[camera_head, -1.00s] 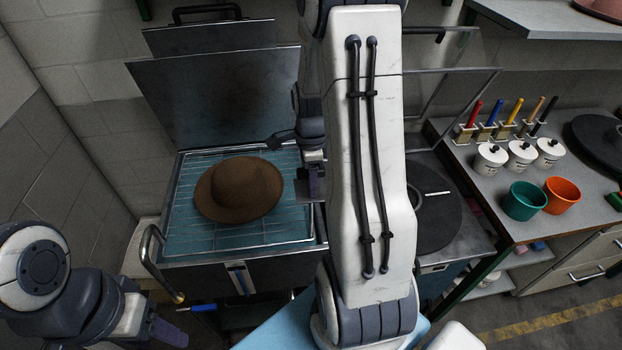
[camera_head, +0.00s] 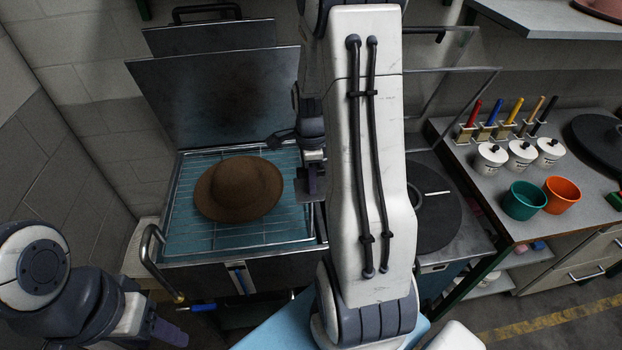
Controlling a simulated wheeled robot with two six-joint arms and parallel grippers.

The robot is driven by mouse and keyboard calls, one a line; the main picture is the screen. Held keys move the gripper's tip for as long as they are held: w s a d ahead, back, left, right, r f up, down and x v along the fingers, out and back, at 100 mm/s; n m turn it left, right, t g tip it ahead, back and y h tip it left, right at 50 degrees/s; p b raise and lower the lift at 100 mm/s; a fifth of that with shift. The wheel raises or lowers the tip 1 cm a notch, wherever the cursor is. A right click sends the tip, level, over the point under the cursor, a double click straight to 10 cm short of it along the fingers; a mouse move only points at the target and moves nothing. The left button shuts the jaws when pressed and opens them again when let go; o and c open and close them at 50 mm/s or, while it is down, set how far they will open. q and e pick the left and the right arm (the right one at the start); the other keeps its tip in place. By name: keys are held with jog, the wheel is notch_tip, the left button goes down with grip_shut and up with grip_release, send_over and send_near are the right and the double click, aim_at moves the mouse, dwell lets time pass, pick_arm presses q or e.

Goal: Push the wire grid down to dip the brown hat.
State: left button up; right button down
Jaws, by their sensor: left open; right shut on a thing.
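The brown hat (camera_head: 239,188) lies brim down on the wire grid (camera_head: 200,234), which sits inside the metal basin over blue-green liquid. The basin's lid (camera_head: 215,95) stands open behind it. My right gripper (camera_head: 312,190) is at the right edge of the basin, beside the grid and apart from the hat. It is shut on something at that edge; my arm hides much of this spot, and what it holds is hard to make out. My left gripper (camera_head: 172,332) is at the lower left, in front of the basin, open and empty.
A curved metal handle (camera_head: 149,262) stands at the basin's front left. My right arm covers the middle. At right, a bench carries white pots (camera_head: 522,155), a teal cup (camera_head: 524,201), an orange cup (camera_head: 562,195) and upright tools. A round dark plate (camera_head: 436,215) lies beyond my arm.

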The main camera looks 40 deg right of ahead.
aim_at(311, 235)
dwell(0.7)
notch_tip(311, 235, down, 22)
jog(key=b, duration=1.5)
jog(key=shift+f, duration=0.25)
jog(key=c, duration=0.6)
grip_release()
jog(key=shift+c, duration=0.2)
notch_tip(311, 235, up, 10)
jog(key=shift+r, duration=0.25)
